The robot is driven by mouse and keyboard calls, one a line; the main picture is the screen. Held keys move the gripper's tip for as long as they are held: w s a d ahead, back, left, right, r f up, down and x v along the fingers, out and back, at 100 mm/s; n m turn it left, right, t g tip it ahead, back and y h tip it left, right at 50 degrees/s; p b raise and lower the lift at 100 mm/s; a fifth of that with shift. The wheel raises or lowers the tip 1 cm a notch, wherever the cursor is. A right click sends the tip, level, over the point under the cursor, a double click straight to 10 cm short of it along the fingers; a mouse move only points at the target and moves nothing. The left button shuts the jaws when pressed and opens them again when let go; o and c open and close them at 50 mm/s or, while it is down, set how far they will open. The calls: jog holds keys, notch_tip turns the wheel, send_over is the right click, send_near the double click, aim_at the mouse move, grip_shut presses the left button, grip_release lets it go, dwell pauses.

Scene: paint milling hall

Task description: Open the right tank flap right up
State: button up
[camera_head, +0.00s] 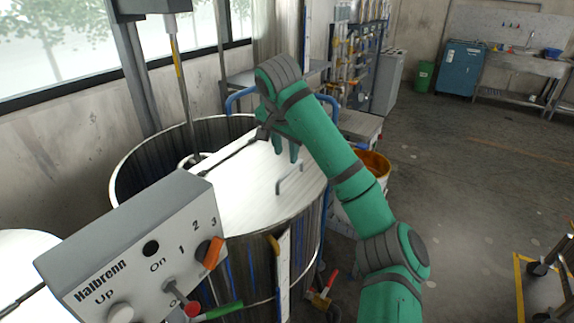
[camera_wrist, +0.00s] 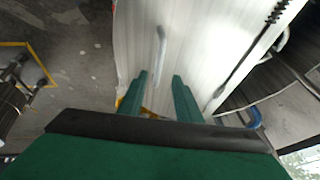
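The large metal tank (camera_head: 128,178) stands in the middle of the head view. Its right flap (camera_head: 245,190), a pale metal sheet, appears to lie flat over the tank's right part; it also fills the middle of the wrist view (camera_wrist: 200,45). A bar handle (camera_head: 289,180) stands on the flap near its right side and shows in the wrist view (camera_wrist: 160,45). My gripper (camera_head: 287,152) is over the flap, behind the handle in the head view. In the wrist view its fingers (camera_wrist: 160,78) are apart and empty, with the handle just beyond the tips. I cannot tell its height above the flap.
A dark rod (camera_head: 238,155) runs over the flap. A mixer shaft (camera_head: 184,95) goes down into the tank's open left part. A grey control box (camera_head: 140,250) stands in front. A white bucket with an orange rim (camera_head: 374,164) is right of the tank.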

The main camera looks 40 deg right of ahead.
aim_at(288, 170)
jog(key=x, duration=0.8)
jog(key=shift+s+f, duration=0.1)
jog(key=shift+s, duration=0.05)
grip_shut()
